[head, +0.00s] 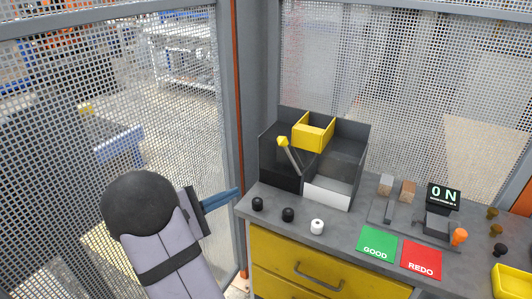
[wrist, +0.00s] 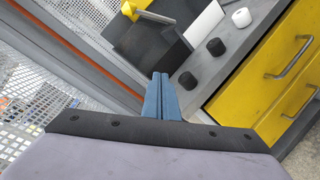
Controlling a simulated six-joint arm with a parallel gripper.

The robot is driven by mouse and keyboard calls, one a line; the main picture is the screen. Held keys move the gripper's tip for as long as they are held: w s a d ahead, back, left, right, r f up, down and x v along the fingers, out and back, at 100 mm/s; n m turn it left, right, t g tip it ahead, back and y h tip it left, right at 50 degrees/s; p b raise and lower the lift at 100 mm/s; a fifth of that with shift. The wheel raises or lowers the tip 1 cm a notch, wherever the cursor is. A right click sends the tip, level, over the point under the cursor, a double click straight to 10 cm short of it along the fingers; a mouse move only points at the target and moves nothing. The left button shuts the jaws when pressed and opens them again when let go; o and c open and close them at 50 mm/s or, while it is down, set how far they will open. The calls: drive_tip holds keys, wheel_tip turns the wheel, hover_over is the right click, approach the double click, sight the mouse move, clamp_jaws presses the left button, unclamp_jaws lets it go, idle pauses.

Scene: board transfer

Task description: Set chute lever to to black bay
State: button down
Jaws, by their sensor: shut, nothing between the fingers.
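The chute box (head: 352,135) stands on the grey bench with a yellow hopper (head: 313,133) at its top. The chute lever (head: 291,158) is a grey rod with a yellow knob, and it leans up and to the left over the black bay (head: 278,176). The white bay (head: 327,193) is to its right. The lever's yellow knob (wrist: 130,10) also shows at the top of the wrist view. My gripper (head: 237,191) has blue fingers, shut and empty, left of the bench's left corner and apart from the lever. The shut fingers (wrist: 162,78) show in the wrist view.
Two black knobs (head: 258,204) (head: 288,214) and a white one (head: 317,227) stand along the bench's front edge. Right of them are a green GOOD pad (head: 377,243), a red REDO pad (head: 421,260) and a display (head: 443,195). Mesh fencing surrounds the bench; a post (head: 238,120) stands behind my gripper.

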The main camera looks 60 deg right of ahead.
wheel_tip(320, 180, up, 7)
drive_tip(key=m+h, duration=0.2)
drive_tip(key=h, duration=0.1)
drive_tip(key=shift+w+f+g, duration=0.2)
drive_tip(key=shift+w+g, duration=0.1)
drive_tip(key=shift+w, duration=0.05)
drive_tip(key=shift+d, duration=0.1)
drive_tip(key=s+r+p+x, duration=0.1)
drive_tip(key=p+x, duration=0.3)
drive_tip(key=x, duration=0.9)
drive_tip(key=shift+s+a+p, duration=0.3)
drive_tip(key=shift+s+a, duration=0.2)
drive_tip(key=shift+s, duration=0.2)
drive_tip(key=shift+s+m+b, duration=0.1)
drive_tip(key=shift+m+b, duration=0.2)
